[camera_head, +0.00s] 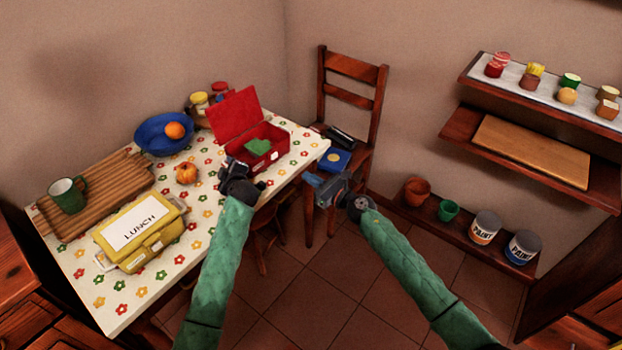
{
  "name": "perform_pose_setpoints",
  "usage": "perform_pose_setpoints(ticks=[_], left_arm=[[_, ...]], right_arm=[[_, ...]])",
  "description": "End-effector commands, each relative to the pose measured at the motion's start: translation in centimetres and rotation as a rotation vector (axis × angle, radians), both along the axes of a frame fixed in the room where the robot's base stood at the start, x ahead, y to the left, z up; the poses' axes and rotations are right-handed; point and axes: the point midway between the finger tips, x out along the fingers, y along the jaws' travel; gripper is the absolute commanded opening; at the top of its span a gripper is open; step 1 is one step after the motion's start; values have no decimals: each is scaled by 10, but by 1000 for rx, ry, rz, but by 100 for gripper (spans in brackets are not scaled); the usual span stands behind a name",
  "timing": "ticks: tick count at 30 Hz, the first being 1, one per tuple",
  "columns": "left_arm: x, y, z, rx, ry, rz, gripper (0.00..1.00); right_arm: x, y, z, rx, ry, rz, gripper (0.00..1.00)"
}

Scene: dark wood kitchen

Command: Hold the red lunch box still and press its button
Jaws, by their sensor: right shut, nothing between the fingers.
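The red lunch box (236,114) stands on the far right part of the table with its lid raised. A green item (258,146) lies inside it. A small pale patch (275,155) shows on its front; I cannot tell whether it is the button. My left gripper (238,168) is just in front of the box's left side; its fingers are too dark to read, and contact is unclear. My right gripper (312,181) is shut and empty, beyond the table's right edge, in front of the chair and apart from the box.
The flowered table (118,314) also holds a yellow lunch box (158,246), a wooden board (108,188) with a green mug (67,196), a small pumpkin (186,173), a blue bowl (153,143) and jars. A chair (352,98) stands behind my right gripper. Shelves line the right.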

Motion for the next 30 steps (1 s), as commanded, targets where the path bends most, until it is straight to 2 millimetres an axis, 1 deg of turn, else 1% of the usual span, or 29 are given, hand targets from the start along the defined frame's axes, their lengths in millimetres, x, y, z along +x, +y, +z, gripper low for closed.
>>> perform_pose_setpoints(ticks=[7, 11, 14, 24, 30], left_arm=[[0, -1, 1, -1, -2, -1, 35], [-6, -4, 2, -3, -1, -1, 35], [-18, -9, 6, -3, -1, -1, 35], [-74, -32, 21, -4, 0, -1, 35], [-97, -41, 29, -2, 0, 0, 35]], right_arm=[[0, 0, 0, 0, 0, 0, 0], [0, 0, 0, 0, 0, 0, 0], [0, 0, 0, 0, 0, 0, 0], [0, 0, 0, 0, 0, 0, 0], [0, 0, 0, 0, 0, 0, 0]])
